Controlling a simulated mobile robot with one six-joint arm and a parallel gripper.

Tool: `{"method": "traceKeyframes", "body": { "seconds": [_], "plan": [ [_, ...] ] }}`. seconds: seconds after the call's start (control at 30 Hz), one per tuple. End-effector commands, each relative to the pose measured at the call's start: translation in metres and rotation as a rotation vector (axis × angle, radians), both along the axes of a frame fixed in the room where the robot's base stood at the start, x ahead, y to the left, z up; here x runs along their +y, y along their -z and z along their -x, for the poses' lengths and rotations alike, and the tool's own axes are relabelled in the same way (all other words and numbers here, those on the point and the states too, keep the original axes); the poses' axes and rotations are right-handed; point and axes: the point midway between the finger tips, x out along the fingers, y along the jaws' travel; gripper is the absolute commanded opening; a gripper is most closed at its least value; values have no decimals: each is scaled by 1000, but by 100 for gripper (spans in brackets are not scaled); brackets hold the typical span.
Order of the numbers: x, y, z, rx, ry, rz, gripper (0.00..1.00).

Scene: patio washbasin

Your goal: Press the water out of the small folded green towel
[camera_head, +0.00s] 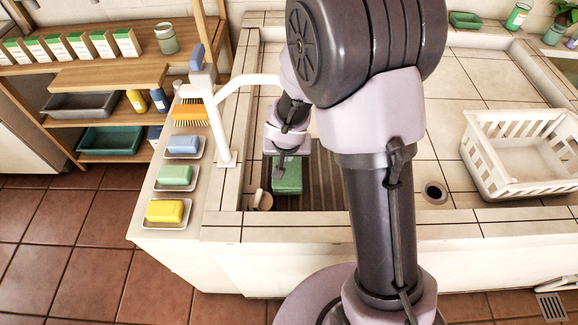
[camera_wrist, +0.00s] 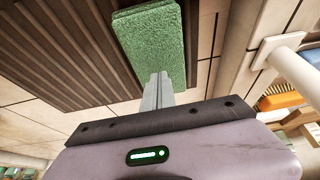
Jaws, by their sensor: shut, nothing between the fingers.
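The small folded green towel (camera_head: 287,177) lies flat on the dark ribbed board (camera_head: 322,188) in the basin. In the wrist view the towel (camera_wrist: 150,42) shows its folded layers along one edge, on the ribbed board (camera_wrist: 60,50). Whether the tips touch the towel cannot be told. My arm hides part of the basin.
A white faucet (camera_head: 222,125) stands at the basin's left edge. Soap dishes with blue (camera_head: 183,145), green (camera_head: 175,176) and yellow (camera_head: 165,211) bars line the left ledge. An orange brush (camera_head: 189,113) lies behind them. A white crate (camera_head: 520,150) stands at right. A small beige object (camera_head: 262,200) is near the towel.

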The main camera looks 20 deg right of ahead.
Motion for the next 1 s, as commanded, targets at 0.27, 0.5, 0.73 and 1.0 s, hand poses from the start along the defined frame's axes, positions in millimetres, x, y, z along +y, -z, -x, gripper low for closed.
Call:
{"method": "traceKeyframes", "body": {
  "seconds": [0.27, 0.5, 0.73, 1.0],
  "plan": [
    [0, 1, 0, 0, 0, 0, 0],
    [0, 6, 0, 0, 0, 0, 0],
    [0, 10, 0, 0, 0, 0, 0],
    [0, 15, 0, 0, 0, 0, 0]
  ]
}}
